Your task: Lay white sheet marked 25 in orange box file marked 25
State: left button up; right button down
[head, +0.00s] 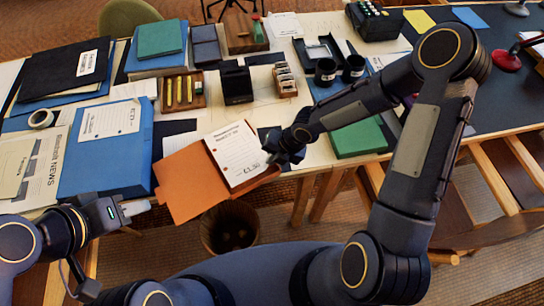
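The orange box file (182,180) lies open at the table's front edge, its flap spread to the left and overhanging the edge. A white printed sheet (236,150) with a handwritten mark lies in or just over its right part; the mark is too small to read surely, and I cannot tell whether the sheet rests flat. My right gripper (281,154) is at the sheet's right edge, dark and seen from above; its fingertips are unclear, so I cannot tell whether it grips the sheet. My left gripper (134,208) is off the table's front, left of the orange flap, holding nothing visible.
A blue box file (85,165) with another white sheet (110,119) on it stands left of the orange one. A green box (357,138) is right of my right gripper. Stamps, trays and folders crowd the back. A waste bin (229,228) stands below the edge.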

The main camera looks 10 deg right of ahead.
jog(key=shift+f+b, duration=1.7)
jog(key=shift+f, duration=0.45)
jog(key=c, duration=2.1)
grip_release()
jog(key=o, duration=0.5)
jog(key=shift+d, duration=0.1)
jog(key=p+v, duration=0.2)
jog(key=v, duration=0.6)
